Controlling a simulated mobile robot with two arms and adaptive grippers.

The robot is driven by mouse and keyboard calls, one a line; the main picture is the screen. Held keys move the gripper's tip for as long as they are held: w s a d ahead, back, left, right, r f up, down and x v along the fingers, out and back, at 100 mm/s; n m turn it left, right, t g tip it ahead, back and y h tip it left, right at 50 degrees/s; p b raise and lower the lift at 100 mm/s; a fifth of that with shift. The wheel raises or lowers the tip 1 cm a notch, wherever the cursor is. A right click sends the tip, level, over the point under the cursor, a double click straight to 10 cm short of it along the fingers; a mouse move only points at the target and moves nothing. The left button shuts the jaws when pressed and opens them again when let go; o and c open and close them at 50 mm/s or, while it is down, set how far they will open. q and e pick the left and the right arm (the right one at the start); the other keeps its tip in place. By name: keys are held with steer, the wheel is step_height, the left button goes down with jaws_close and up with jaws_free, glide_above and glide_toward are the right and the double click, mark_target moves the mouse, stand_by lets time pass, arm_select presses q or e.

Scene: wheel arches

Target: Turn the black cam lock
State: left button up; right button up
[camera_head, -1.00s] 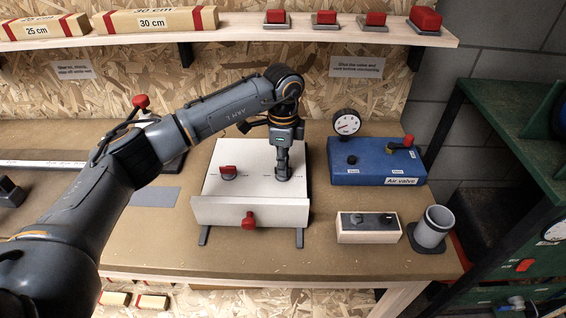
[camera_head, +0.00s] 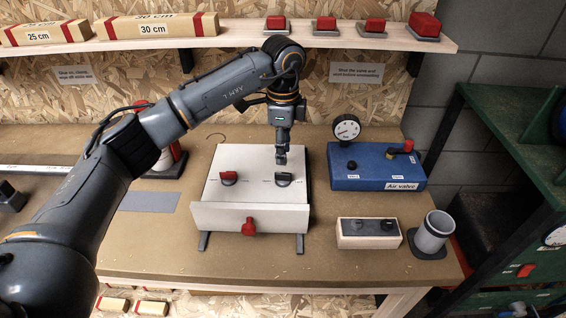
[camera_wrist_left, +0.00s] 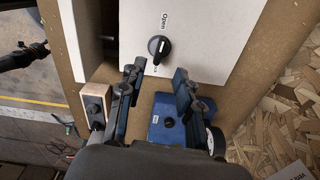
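The black cam lock (camera_head: 284,180) is a round knob with a raised bar on the right of the white panel box's sloped top (camera_head: 260,158). In the head view its bar lies roughly sideways. The left wrist view shows the cam lock (camera_wrist_left: 158,46) close up, by a printed word "Open". My left gripper (camera_head: 281,162) points down just above and behind the cam lock, clear of it. In the left wrist view its two fingers (camera_wrist_left: 160,74) are apart with nothing between them. A dark gripper-like shape at that view's left edge (camera_wrist_left: 24,55) may be my right gripper; its fingers are unclear.
A red knob (camera_head: 228,178) sits left of the cam lock, and another red knob (camera_head: 249,226) is on the box's front. Right of the box stand a blue air valve box (camera_head: 375,166) with a gauge, a small wooden switch box (camera_head: 368,233) and a grey cup (camera_head: 434,230).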

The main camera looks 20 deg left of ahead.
arm_select(q)
step_height(320, 180, up, 5)
steer(key=shift+r, duration=0.2)
stand_by(0.5)
